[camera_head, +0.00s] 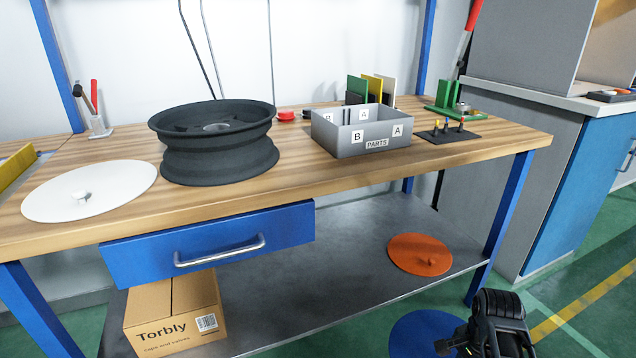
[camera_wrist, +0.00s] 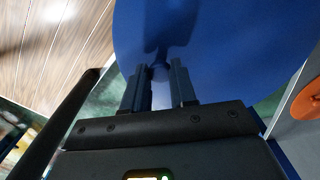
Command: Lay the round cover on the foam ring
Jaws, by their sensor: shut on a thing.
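My gripper (camera_wrist: 160,82) is shut on the small knob of a blue round cover (camera_wrist: 215,35). In the head view the blue cover (camera_head: 415,332) is at the bottom, to the left of my dark wrist, partly hidden by my gripper (camera_head: 452,345) and cut by the frame edge. A dark grey wheel-shaped ring (camera_head: 220,163) stands on the bench; I cannot tell if it is foam. Its open top shows a lighter hub inside, and no cover lies on it. A white round cover with a knob (camera_head: 115,187) lies on the bench left of it.
An orange round cover (camera_head: 405,250) lies on the lower shelf (camera_head: 335,285). A grey parts bin (camera_head: 345,140) stands right of the ring. A blue drawer (camera_head: 130,262) and cardboard box (camera_head: 150,310) are below the bench (camera_head: 310,180). The front bench strip is clear.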

